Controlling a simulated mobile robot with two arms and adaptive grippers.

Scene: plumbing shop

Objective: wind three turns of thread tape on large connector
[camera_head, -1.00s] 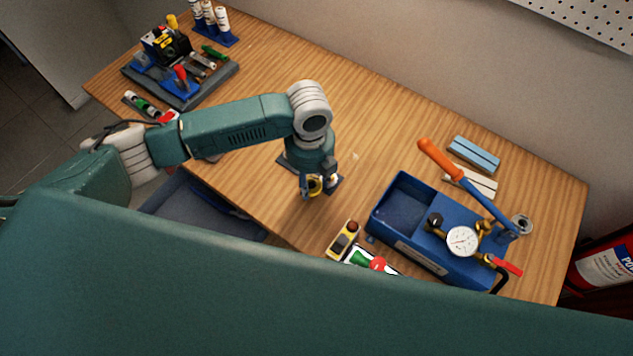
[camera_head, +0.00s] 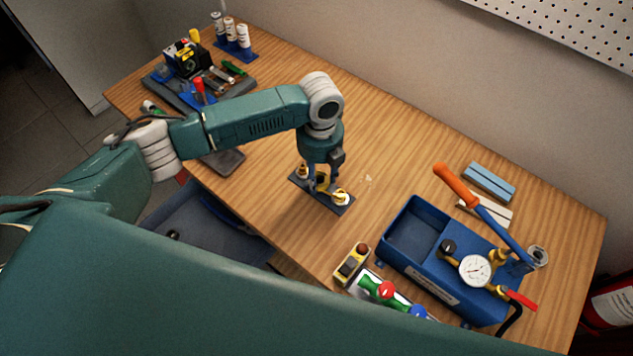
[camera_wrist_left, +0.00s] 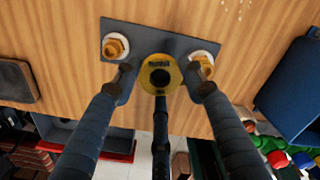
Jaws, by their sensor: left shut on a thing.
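A dark flat plate (camera_head: 322,200) lies on the bench and carries two brass connectors with white rings. The right connector (camera_head: 341,197) shows at the plate's near right end, and the left connector (camera_head: 302,172) at its far left end. My left gripper (camera_head: 319,181) points down over the plate, shut on a yellow tape roll (camera_wrist_left: 160,74) with a black centre. In the left wrist view the roll sits between the left connector (camera_wrist_left: 116,46) and right connector (camera_wrist_left: 203,62), nearer the right one. A finger partly hides the right connector. Whether tape touches it, I cannot tell. My right gripper is not in view.
A blue test pump (camera_head: 440,270) with gauge and orange handle stands right of the plate. A yellow button box (camera_head: 352,262) is at the near edge. A tool tray (camera_head: 225,88) stands far left. Bare bench (camera_head: 385,160) lies behind and right of the plate.

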